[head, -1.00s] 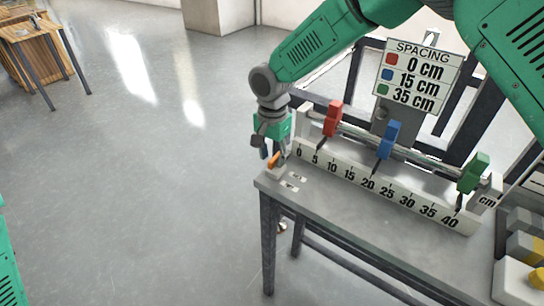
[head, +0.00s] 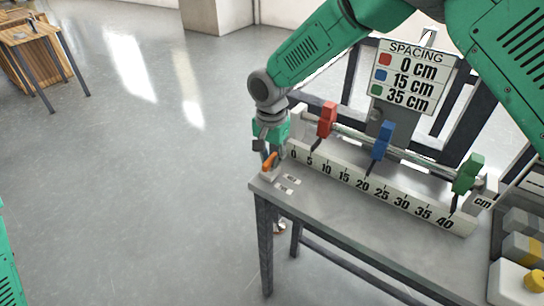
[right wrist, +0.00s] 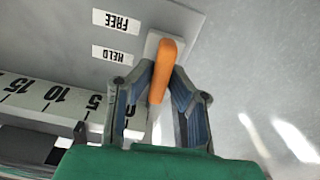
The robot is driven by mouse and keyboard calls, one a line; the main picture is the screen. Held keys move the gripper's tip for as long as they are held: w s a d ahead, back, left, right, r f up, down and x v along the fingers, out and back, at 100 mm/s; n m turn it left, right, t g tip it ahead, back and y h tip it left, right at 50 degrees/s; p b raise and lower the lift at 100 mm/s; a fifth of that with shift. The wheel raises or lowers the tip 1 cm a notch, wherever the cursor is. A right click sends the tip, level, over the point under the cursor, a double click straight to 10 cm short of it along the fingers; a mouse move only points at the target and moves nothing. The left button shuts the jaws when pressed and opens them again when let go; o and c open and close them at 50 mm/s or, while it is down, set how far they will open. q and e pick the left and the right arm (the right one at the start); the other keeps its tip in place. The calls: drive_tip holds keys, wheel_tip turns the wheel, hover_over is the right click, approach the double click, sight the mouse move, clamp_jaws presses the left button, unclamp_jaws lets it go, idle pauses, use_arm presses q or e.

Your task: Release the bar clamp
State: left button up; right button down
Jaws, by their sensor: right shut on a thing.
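The bar clamp's orange lever (head: 270,161) sits at the near left corner of the grey table, beside the 0 end of the ruler. My right gripper (head: 269,155) is on it from above. In the right wrist view the orange lever (right wrist: 163,70) lies between the two blue-padded fingers, and my right gripper (right wrist: 160,84) is shut on it. Labels FREE (right wrist: 117,21) and HELD (right wrist: 113,54) lie beside the lever. I cannot tell which one it is set to. My left gripper is not in view.
Red (head: 326,119), blue (head: 382,140) and green (head: 467,173) blocks sit along a rail behind the white ruler (head: 372,187). A spacing sign (head: 408,76) stands behind. Grey and yellow items and a white box (head: 514,283) are at the right. Open floor lies left.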

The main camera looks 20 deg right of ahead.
drive_tip(key=n+p, duration=0.2)
drive_tip(key=n, duration=0.1)
drive_tip(key=shift+s+a+r, duration=0.1)
drive_tip(key=shift+s+a, duration=0.05)
drive_tip(key=shift+a, duration=0.15)
drive_tip(key=n+p, duration=0.1)
drive_tip(key=n, duration=0.3)
drive_tip(key=shift+n+p, duration=0.4)
drive_tip(key=n, duration=0.2)
drive_tip(key=n+p, duration=0.1)
drive_tip(key=n, duration=0.1)
drive_tip(key=shift+s+f+n, duration=0.1)
drive_tip(key=shift+f+n, duration=0.1)
drive_tip(key=shift+n, duration=0.1)
drive_tip(key=n, duration=0.4)
drive_tip(key=shift+n+p, duration=0.3)
drive_tip(key=shift+p, duration=0.1)
drive_tip(key=shift+d, duration=0.1)
drive_tip(key=c, duration=1.5)
unclamp_jaws()
drive_tip(key=shift+c, duration=0.2)
drive_tip(key=shift+r, duration=0.15)
drive_tip(key=shift+d, duration=0.1)
